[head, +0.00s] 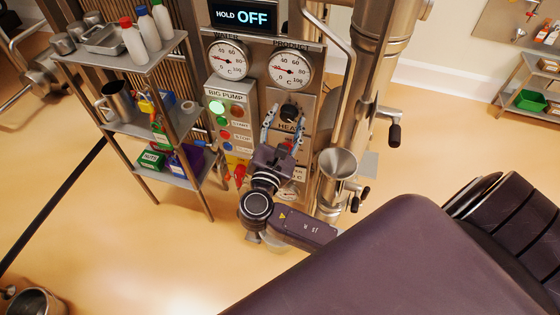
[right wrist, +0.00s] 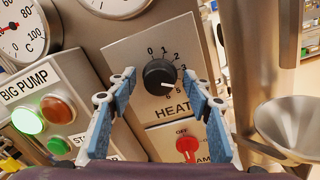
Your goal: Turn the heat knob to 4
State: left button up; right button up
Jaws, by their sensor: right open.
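In the head view the knob (head: 290,112) shows between the fingertips of the right gripper (head: 287,115). My left gripper is not in view.
Below the knob is a red switch (right wrist: 187,146) marked OFF. Left of it is the BIG PUMP box (head: 222,105) with a lit green light. Gauges (head: 291,68) hang above, a steel funnel (head: 338,165) stands right, and a loaded shelf (head: 120,58) stands left.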

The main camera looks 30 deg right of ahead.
jog(key=n+p, duration=0.1)
jog(key=n, duration=0.3)
jog(key=shift+r+p, duration=0.2)
jog(key=shift+p, duration=0.15)
jog(key=n+p, duration=0.1)
jog(key=n, duration=0.2)
jog(key=shift+w, duration=0.1)
jog(key=b+v, duration=0.3)
jog(key=v, duration=0.5)
pick_arm(q)
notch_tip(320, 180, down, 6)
jog(key=b, duration=0.7)
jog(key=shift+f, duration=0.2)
pick_arm(e)
notch_tip(320, 180, down, 31)
jog(key=m+g+y, duration=0.2)
jog(key=g+y, duration=0.1)
jog(key=y, duration=0.2)
jog(key=shift+d+f, duration=0.15)
jog(key=shift+d, duration=0.1)
